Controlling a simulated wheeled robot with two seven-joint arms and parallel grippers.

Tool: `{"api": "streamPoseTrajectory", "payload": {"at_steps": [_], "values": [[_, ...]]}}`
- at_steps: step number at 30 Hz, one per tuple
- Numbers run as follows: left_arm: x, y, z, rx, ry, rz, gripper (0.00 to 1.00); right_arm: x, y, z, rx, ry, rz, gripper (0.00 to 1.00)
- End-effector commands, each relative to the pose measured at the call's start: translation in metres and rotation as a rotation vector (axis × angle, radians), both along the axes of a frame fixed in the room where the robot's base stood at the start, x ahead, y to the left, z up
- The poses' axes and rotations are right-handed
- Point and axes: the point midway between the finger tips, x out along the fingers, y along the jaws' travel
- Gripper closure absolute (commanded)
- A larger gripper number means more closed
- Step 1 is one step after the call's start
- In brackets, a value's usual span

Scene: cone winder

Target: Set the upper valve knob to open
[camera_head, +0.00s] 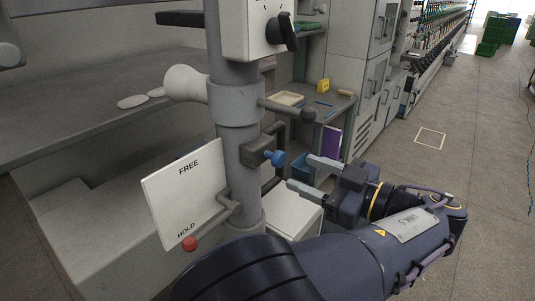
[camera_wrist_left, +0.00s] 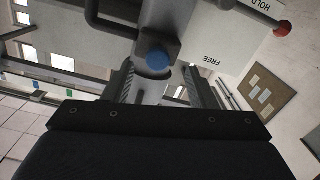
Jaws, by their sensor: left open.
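A black pointer knob (camera_head: 283,32) sits on a white box with dial marks at the top of the grey post; no "open" label is readable there. A blue round knob (camera_head: 274,157) sticks out of a dark block on the post, lower down. My left gripper (camera_head: 300,171) is open and empty, its two fingers pointing at the blue knob with a small gap. In the left wrist view the blue knob (camera_wrist_left: 158,60) shows between and beyond the fingers. I cannot tell for certain which knob is the upper valve knob. My right gripper is not in view.
A white plate (camera_head: 187,195) marked FREE and HOLD stands left of the post, with a red ball (camera_head: 189,244) at its lower edge. A grey rod with a dark ball end (camera_head: 308,115) juts right from the post. Free floor (camera_head: 460,150) lies to the right.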

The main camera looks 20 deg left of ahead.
Motion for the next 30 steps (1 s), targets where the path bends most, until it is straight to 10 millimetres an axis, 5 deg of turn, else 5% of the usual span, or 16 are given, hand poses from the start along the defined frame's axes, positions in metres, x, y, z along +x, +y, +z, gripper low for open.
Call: {"api": "streamPoseTrajectory", "payload": {"at_steps": [4,18,28,30], "values": [[0.000,0.000,0.006,0.018,-0.050,-0.003,0.48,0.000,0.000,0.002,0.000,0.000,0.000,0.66],[0.023,0.062,0.005,0.015,-0.044,-0.002,0.48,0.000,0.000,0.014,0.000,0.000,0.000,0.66],[0.025,0.066,0.004,0.014,-0.043,-0.005,0.48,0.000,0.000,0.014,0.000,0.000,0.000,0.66],[0.025,0.066,0.004,0.014,-0.043,-0.004,0.56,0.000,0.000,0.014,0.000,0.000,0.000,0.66]]}}
